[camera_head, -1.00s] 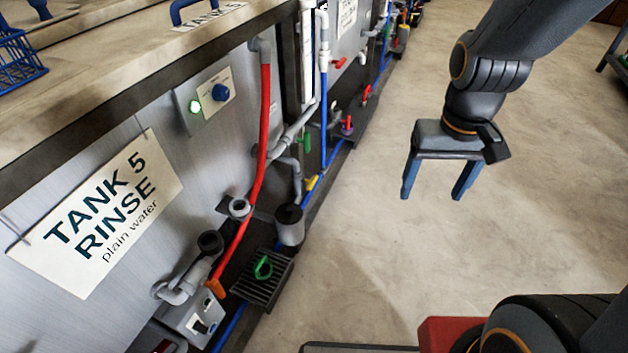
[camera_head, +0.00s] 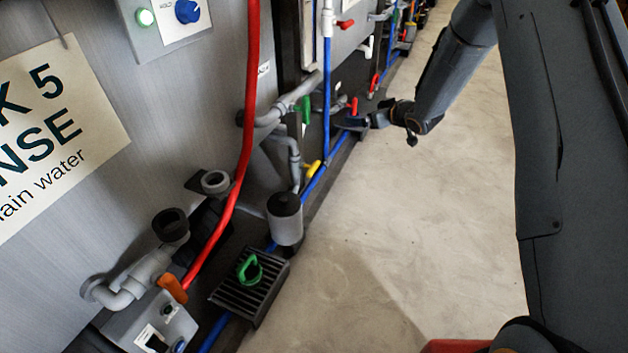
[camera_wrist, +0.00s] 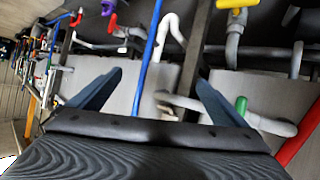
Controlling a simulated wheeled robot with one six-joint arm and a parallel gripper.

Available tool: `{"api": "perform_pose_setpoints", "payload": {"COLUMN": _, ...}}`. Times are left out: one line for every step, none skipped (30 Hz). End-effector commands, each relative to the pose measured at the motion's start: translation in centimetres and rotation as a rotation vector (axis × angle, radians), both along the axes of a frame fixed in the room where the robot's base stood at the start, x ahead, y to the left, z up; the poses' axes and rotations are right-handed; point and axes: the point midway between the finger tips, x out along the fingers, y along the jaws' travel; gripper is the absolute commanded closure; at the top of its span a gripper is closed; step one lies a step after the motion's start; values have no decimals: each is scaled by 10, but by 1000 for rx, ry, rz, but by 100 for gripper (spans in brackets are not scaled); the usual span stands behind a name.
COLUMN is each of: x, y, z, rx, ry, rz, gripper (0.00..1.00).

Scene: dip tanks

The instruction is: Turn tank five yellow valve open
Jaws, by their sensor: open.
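The yellow valve handle (camera_head: 312,169) sits low beside the tank, on the pipework right of the grey canister, next to the blue pipe. In the wrist view the yellow handle (camera_wrist: 237,4) shows at the top edge, right of centre, on a grey pipe. The tank 5 sign (camera_head: 55,130) hangs on the panel at left. My gripper (camera_head: 354,122) is stretched out to the pipework, beyond and to the right of the yellow handle. In the wrist view my gripper (camera_wrist: 158,78) is open, with nothing held between its fingers. The yellow handle lies outside them, apart.
A green handle (camera_head: 303,108), a red handle (camera_head: 353,105) and a blue pipe (camera_head: 327,80) are close to my gripper. A red hose (camera_head: 245,125), grey canister (camera_head: 286,220) and floor grate (camera_head: 262,298) stand nearer.

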Motion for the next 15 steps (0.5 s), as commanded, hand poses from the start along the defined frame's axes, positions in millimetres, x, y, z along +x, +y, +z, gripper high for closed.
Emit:
{"api": "perform_pose_setpoints", "payload": {"x": 12, "y": 10, "z": -36, "rx": 28, "ry": -25, "rz": 46, "gripper": 3}}
{"api": "perform_pose_setpoints", "payload": {"x": 17, "y": 17, "z": -48, "rx": 47, "ry": -43, "rz": 78, "gripper": 3}}
{"api": "perform_pose_setpoints", "payload": {"x": 22, "y": 26, "z": -65, "rx": 73, "ry": -65, "rz": 121, "gripper": 3}}
{"api": "perform_pose_setpoints", "payload": {"x": 24, "y": 32, "z": -78, "rx": 92, "ry": -80, "rz": 153, "gripper": 3}}
{"api": "perform_pose_setpoints", "payload": {"x": 27, "y": 39, "z": -90, "rx": 113, "ry": -95, "rz": 186, "gripper": 3}}
{"api": "perform_pose_setpoints", "payload": {"x": 28, "y": 47, "z": -107, "rx": 141, "ry": -115, "rz": 230, "gripper": 3}}
{"api": "perform_pose_setpoints", "payload": {"x": 29, "y": 53, "z": -120, "rx": 163, "ry": -127, "rz": 263, "gripper": 3}}
{"api": "perform_pose_setpoints", "payload": {"x": 28, "y": 59, "z": -133, "rx": 185, "ry": -138, "rz": 296, "gripper": 3}}
{"api": "perform_pose_setpoints", "payload": {"x": 27, "y": 66, "z": -150, "rx": 215, "ry": -152, "rz": 340, "gripper": 3}}
{"api": "perform_pose_setpoints", "payload": {"x": 25, "y": 71, "z": -163, "rx": 237, "ry": -160, "rz": 373, "gripper": 3}}
{"api": "perform_pose_setpoints", "payload": {"x": 22, "y": 76, "z": -175, "rx": 258, "ry": -168, "rz": 405, "gripper": 3}}
{"api": "perform_pose_setpoints", "payload": {"x": 18, "y": 81, "z": -190, "rx": 286, "ry": -177, "rz": 445, "gripper": 3}}
{"api": "perform_pose_setpoints", "payload": {"x": 15, "y": 85, "z": -200, "rx": 306, "ry": -183, "rz": 474, "gripper": 3}}
{"api": "perform_pose_setpoints", "payload": {"x": 11, "y": 88, "z": -210, "rx": 326, "ry": -187, "rz": 499, "gripper": 3}}
{"api": "perform_pose_setpoints", "payload": {"x": 7, "y": 92, "z": -221, "rx": 349, "ry": -191, "rz": 533, "gripper": 3}}
